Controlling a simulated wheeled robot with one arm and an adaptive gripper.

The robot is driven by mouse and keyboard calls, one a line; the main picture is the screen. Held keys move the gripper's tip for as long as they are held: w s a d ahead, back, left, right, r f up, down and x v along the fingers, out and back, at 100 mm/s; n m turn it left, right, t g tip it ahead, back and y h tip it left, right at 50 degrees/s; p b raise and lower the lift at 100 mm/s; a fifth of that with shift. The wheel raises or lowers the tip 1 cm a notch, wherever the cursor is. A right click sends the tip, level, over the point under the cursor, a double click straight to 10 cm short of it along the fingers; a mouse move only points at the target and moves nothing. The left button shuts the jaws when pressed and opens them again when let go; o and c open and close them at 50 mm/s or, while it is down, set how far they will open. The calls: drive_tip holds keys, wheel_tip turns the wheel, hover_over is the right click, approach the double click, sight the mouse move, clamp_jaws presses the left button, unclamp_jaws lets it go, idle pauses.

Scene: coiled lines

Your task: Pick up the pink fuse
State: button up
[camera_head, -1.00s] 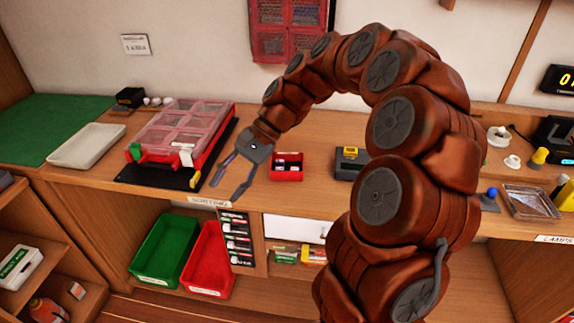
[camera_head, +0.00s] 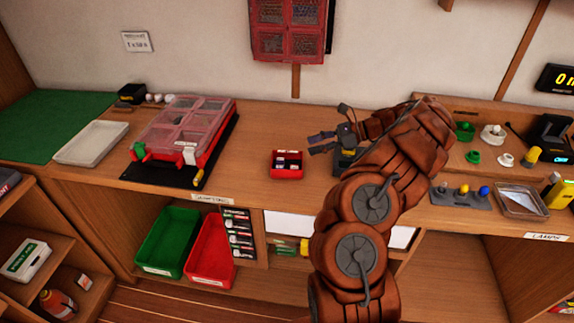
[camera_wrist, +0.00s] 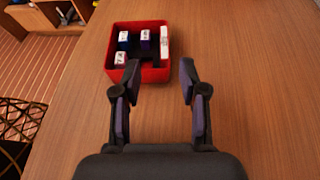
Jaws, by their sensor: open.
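A small red bin (camera_head: 287,171) sits on the workbench in the head view, with several small fuses inside. I cannot tell surely which is pink. My gripper (camera_head: 314,143) is right of and behind the bin in the head view, above the bench. In the wrist view my gripper (camera_wrist: 159,68) is open and empty, its tips near the bin's lower right edge.
A red-lidded compartment case (camera_head: 185,130) lies left of the bin, with a white tray (camera_head: 91,143) beyond. Bench around the bin is clear.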

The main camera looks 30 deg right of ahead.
sight(290, 151)
drive_tip(key=shift+w+p+x, duration=0.15)
drive_tip(key=shift+p+x, duration=0.6)
drive_tip(key=shift+x, duration=0.95)
drive_tip(key=shift+w+p+x, duration=0.15)
drive_tip(key=shift+p+x, duration=0.6)
drive_tip(key=shift+x, duration=1)
drive_tip(key=shift+w+f, duration=0.15)
drive_tip(key=shift+f, duration=0.05)
drive_tip(key=shift+c, duration=0.4)
clamp_jaws()
